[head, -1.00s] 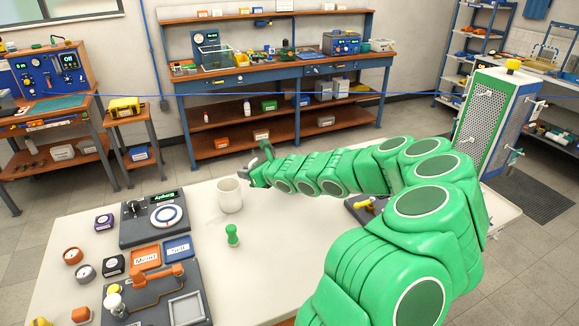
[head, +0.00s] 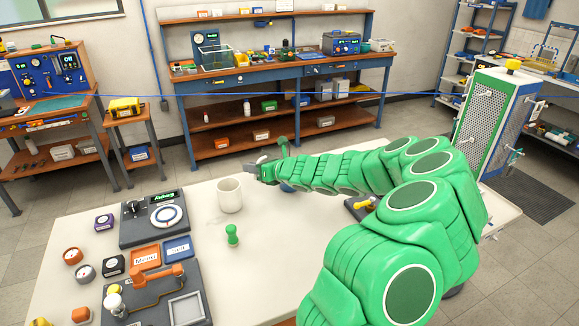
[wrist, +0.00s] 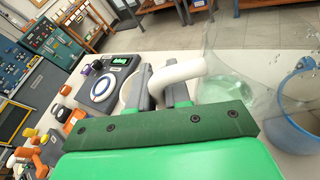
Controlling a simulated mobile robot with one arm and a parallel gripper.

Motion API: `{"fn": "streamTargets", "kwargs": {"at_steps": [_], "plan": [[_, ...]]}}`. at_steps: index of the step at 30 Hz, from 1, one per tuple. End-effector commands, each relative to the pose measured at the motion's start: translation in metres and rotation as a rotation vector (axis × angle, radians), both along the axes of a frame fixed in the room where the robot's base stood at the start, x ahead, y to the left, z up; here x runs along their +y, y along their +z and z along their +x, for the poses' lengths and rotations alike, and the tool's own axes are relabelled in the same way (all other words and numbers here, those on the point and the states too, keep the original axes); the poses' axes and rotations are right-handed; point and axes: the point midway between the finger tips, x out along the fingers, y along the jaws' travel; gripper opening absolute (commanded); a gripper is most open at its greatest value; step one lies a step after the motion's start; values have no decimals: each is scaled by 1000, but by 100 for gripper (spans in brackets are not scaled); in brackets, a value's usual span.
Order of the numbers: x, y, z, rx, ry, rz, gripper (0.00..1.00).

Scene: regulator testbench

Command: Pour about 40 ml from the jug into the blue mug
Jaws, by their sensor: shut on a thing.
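My gripper (wrist: 160,90) is shut on the white handle (wrist: 185,70) of a clear jug (wrist: 222,62). Pale green liquid (wrist: 226,88) lies inside the jug. The blue mug (wrist: 298,128) is at the right edge of the wrist view, next to the jug and partly seen past its clear wall. I cannot tell whether any liquid is passing into it. In the head view my gripper (head: 262,170) is over the far part of the white table, and a small part of the blue mug (head: 287,187) shows below the arm. The jug is hard to make out there.
A white mug (head: 229,195) stands left of my gripper on the table (head: 205,260). A green knobbed piece (head: 232,235) stands nearer. A dark scale-like device (head: 155,218), orange and blue trays and small items fill the left side. A yellow-handled item (head: 365,203) is behind my arm.

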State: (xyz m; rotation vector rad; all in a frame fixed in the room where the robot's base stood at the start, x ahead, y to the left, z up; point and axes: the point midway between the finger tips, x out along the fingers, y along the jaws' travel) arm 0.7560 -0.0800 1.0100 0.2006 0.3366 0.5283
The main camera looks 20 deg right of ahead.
Motion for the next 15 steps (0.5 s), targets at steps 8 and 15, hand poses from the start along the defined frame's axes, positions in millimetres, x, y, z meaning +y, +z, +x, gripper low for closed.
{"fn": "streamTargets", "kwargs": {"at_steps": [8,15], "plan": [[-18,28,2,17,-2,163,0],[-38,50,4,35,-1,348,0]]}}
